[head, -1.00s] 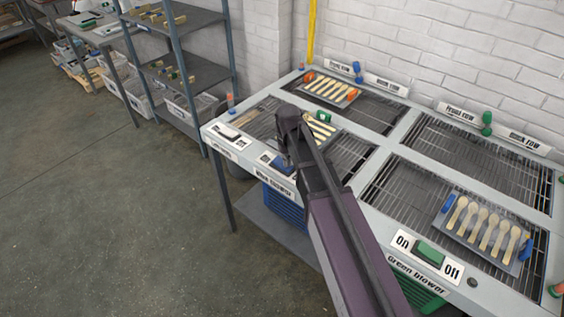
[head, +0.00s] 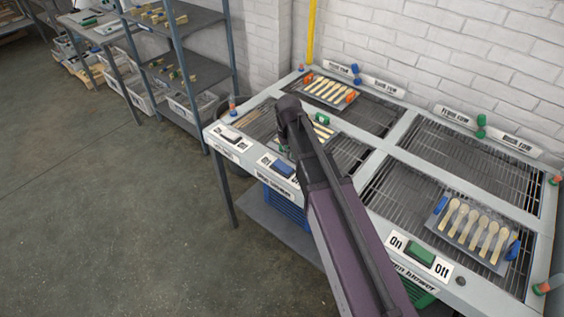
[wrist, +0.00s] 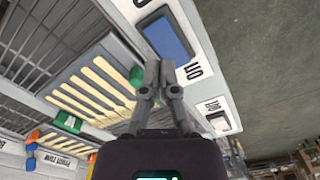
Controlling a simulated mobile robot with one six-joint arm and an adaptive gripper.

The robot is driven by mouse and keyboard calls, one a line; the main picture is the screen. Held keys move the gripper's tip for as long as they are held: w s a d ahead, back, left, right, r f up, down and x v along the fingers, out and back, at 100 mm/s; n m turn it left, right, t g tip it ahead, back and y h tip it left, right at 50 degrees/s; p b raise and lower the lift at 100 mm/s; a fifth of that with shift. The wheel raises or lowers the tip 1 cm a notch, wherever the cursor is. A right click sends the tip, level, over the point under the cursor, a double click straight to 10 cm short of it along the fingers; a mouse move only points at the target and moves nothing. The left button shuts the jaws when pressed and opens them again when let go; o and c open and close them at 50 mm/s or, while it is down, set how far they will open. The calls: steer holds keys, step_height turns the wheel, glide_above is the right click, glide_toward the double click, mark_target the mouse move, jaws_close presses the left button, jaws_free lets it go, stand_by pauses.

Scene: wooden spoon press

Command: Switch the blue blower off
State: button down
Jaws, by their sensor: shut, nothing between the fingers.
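The blue rocker switch (head: 283,168) sits on a white plate at the front edge of the table, with the blue blower (head: 285,208) below. The switch also shows in the wrist view (wrist: 167,38). The "On" mark (wrist: 194,70) is at its end nearer my fingertips; the other mark is partly cropped. I cannot tell which way the rocker is tipped. My gripper (wrist: 160,72) is shut and empty, its fingertips close to the "On" end in the picture; contact is unclear. In the head view my arm hides part of the area behind the switch.
A white switch (head: 230,136) is to the left and a green switch (head: 420,253) to the right on the same edge. Spoon trays lie on the racks: one with orange clips (head: 330,89), one with blue clips (head: 475,233), and one with green clips (wrist: 100,82) near my gripper.

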steer(key=shift+r+p, duration=0.35)
steer(key=shift+r, duration=0.2)
steer(key=s+d+m, duration=0.4)
steer(key=s+d, duration=1)
steer(key=d, duration=0.3)
steer(key=shift+d, duration=0.2)
